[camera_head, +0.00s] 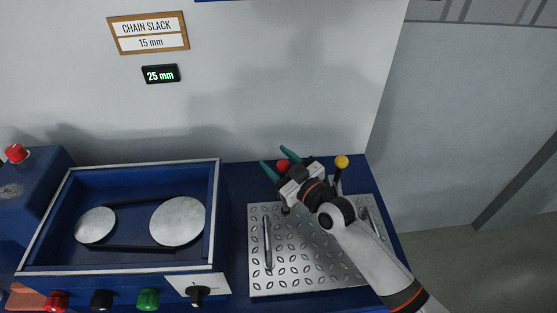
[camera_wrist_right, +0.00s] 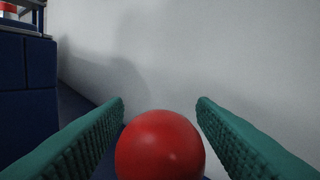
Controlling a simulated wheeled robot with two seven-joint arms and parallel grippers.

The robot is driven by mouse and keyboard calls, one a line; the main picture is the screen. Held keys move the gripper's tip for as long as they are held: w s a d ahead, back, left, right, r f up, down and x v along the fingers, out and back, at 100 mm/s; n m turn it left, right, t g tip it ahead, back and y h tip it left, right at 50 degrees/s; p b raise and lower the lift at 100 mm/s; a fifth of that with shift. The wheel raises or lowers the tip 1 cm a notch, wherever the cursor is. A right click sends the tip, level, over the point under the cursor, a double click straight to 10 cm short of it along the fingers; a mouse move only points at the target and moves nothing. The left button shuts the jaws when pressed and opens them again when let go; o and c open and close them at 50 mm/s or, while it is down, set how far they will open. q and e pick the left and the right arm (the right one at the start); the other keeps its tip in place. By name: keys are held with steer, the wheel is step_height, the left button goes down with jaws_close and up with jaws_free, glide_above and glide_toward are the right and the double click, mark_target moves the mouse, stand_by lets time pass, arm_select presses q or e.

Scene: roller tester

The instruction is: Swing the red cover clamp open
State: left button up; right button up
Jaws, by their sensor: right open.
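The red ball knob of the cover clamp (camera_head: 283,166) stands at the back left of the silver tread-plate cover (camera_head: 310,255). My right gripper (camera_head: 277,161) is at the red knob, with its green fingers open on either side of it. In the right wrist view the red knob (camera_wrist_right: 160,146) sits between the two green fingers (camera_wrist_right: 160,125), low in the picture, with a visible gap on the right. Whether a finger touches it I cannot tell. The clamp's lever is mostly hidden by the gripper. My left gripper is not in view.
A yellow ball knob (camera_head: 341,162) stands close to the right of my gripper. A blue open box (camera_head: 215,215) with two discs and a chain is at left. A grey wall rises behind. A display (camera_head: 160,75) reads 25 mm.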

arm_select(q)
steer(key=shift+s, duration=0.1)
